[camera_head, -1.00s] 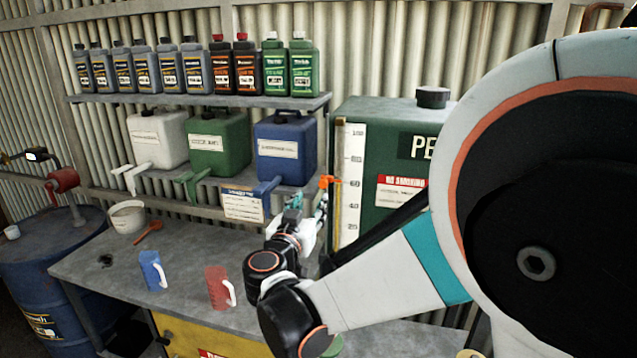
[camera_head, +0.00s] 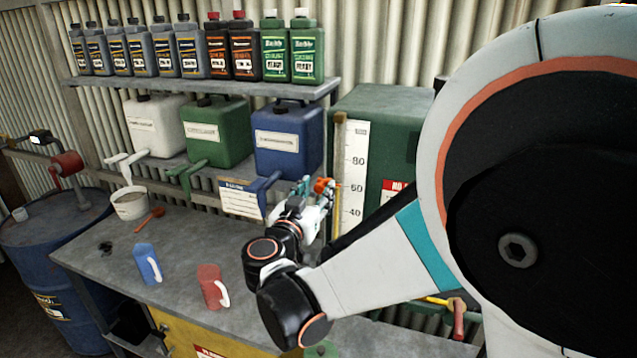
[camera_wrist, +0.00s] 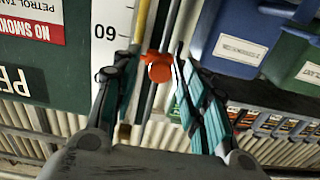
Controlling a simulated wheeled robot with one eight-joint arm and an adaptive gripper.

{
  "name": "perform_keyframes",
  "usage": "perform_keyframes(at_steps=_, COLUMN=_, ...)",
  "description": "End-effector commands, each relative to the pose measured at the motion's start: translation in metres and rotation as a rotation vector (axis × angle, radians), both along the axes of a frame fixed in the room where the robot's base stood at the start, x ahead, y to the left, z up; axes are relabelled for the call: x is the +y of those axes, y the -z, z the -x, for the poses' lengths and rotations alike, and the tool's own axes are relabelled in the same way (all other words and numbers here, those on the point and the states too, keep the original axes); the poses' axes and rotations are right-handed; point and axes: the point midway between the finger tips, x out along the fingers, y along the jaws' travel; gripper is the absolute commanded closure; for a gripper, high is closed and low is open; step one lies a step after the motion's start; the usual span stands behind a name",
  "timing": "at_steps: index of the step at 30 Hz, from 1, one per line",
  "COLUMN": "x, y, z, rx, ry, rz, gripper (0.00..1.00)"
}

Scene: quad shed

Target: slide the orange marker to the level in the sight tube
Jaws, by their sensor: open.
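The orange marker (camera_wrist: 157,66) sits between the two fingertips of my gripper (camera_wrist: 156,52) in the wrist view; the fingers are apart, and I cannot tell whether either touches it. The marker (camera_head: 322,185) also shows in the head view, level with about 60 on the white scale (camera_head: 354,148). The sight tube (camera_wrist: 141,22) runs beside the scale and holds yellow liquid in its lower part. One finger hides part of the tube, so the exact liquid level is hard to tell. The wrist view is upside down.
The green petrol tank (camera_head: 385,115) stands behind the scale. The blue jug (camera_head: 288,140) on a shelf is close beside my gripper, with its spout (camera_head: 262,188) sticking out.

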Motion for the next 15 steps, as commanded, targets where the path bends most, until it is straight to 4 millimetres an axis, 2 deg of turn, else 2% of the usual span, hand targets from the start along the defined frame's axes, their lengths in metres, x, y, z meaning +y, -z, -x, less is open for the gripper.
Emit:
perform_keyframes(at_steps=4, x=0.0, y=0.0, z=0.0, rx=0.0, ry=0.0, rz=0.0, gripper=0.59)
perform_keyframes(at_steps=5, x=0.0, y=0.0, z=0.0, rx=0.0, ry=0.0, rz=0.0, gripper=0.64)
perform_keyframes(at_steps=9, x=-0.0001, y=0.0, z=-0.0001, rx=0.0, ry=0.0, rz=0.0, gripper=0.95)
perform_keyframes(at_steps=10, x=-0.0001, y=0.0, z=-0.0001, rx=0.0, ry=0.0, rz=0.0, gripper=1.0)
perform_keyframes(at_steps=15, x=-0.0001, y=0.0004, z=-0.0001, rx=0.0, ry=0.0, rz=0.0, gripper=1.0)
